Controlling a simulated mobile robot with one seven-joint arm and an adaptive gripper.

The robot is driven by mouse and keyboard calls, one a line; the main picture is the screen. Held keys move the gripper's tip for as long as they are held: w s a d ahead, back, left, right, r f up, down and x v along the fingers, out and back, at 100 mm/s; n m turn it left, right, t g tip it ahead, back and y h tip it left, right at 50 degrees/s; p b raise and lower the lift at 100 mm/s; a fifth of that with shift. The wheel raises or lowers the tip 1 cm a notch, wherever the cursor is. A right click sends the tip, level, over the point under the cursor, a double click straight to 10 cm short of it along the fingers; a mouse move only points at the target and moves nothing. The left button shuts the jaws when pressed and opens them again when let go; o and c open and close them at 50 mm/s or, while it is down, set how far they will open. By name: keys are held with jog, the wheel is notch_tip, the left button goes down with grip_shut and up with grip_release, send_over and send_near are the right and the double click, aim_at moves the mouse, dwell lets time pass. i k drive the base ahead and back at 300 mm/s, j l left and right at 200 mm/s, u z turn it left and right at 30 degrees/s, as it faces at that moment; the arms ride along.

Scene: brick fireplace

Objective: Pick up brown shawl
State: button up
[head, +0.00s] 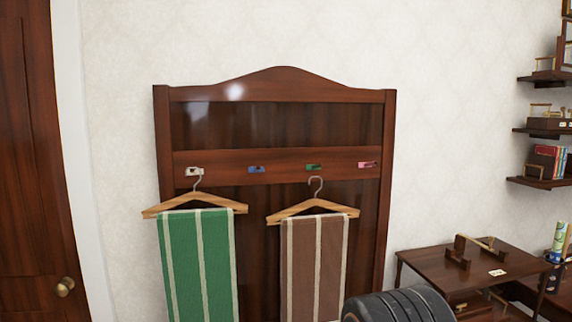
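The brown shawl (314,265), with pale vertical stripes, hangs folded over a wooden hanger (312,208) on the right part of a dark wooden rack (280,130). Its lower end runs out of the picture. The hanger's metal hook reaches up below the green hook plate (314,167). A dark, rounded, ribbed part of my arm shows at the bottom edge, just right of the shawl. My gripper's fingers are not visible.
A green striped shawl (197,265) hangs on another hanger (194,203) to the left. A small table (465,270) stands at right, under wall shelves (540,182) with small items. A wooden door (30,160) is at far left.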

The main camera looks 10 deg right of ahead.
aim_at(313, 248)
jog(key=u, duration=0.5)
jog(key=i+l+u, duration=0.1)
jog(key=l+u, duration=0.25)
jog(key=i+l+u, duration=0.1)
jog(key=l+u, duration=0.65)
jog(key=l, duration=1.1)
